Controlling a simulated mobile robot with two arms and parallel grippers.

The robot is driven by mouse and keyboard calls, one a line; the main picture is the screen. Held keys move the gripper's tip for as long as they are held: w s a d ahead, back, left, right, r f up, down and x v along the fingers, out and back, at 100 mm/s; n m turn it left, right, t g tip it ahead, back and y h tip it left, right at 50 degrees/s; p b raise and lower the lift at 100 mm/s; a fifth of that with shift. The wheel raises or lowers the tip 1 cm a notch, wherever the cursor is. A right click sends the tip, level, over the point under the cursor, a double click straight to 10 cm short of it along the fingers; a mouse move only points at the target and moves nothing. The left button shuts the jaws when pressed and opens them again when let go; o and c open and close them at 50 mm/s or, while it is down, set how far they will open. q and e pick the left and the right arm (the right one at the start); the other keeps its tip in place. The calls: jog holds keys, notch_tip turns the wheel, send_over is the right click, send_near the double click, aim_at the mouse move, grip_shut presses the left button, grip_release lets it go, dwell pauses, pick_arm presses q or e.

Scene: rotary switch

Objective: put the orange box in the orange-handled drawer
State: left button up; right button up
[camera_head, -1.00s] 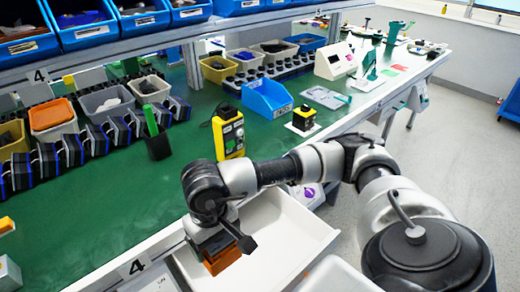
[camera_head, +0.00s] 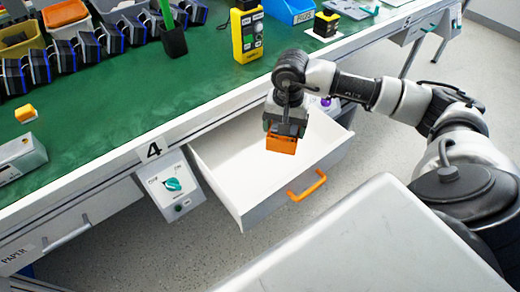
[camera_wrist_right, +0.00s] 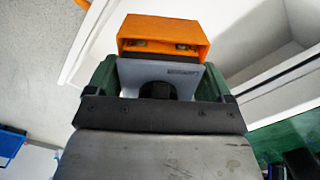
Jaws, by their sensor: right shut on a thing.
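The orange box (camera_head: 281,146) is held in my right gripper (camera_head: 287,124), above the open white drawer (camera_head: 235,163). The drawer has an orange handle (camera_head: 307,186) on its front. In the right wrist view the orange box (camera_wrist_right: 163,36) shows beyond the gripper (camera_wrist_right: 155,82), with a pale labelled part between the green-sided fingers. The fingers are shut on it. The drawer's inside looks empty where I can see it; the arm hides part of its back. My left gripper is not in view.
The green worktop (camera_head: 120,110) lies behind the drawer, with a yellow device (camera_head: 247,32) near its edge. A closed drawer with a grey handle (camera_head: 66,238) is further left.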

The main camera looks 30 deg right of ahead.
jog(key=d+f+m+b, duration=0.2)
jog(key=d+m, duration=0.1)
jog(key=d, duration=0.2)
send_over(259, 149)
notch_tip(259, 149, down, 11)
jog(key=shift+r+b, duration=0.1)
jog(key=shift+b, duration=0.35)
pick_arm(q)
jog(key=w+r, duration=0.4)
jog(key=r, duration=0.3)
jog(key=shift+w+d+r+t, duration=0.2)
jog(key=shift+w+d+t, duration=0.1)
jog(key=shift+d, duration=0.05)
pick_arm(e)
jog(key=shift+f, duration=0.3)
jog(key=shift+f, duration=0.1)
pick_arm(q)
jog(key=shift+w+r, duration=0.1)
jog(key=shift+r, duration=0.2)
pick_arm(e)
jog(key=o, duration=0.8)
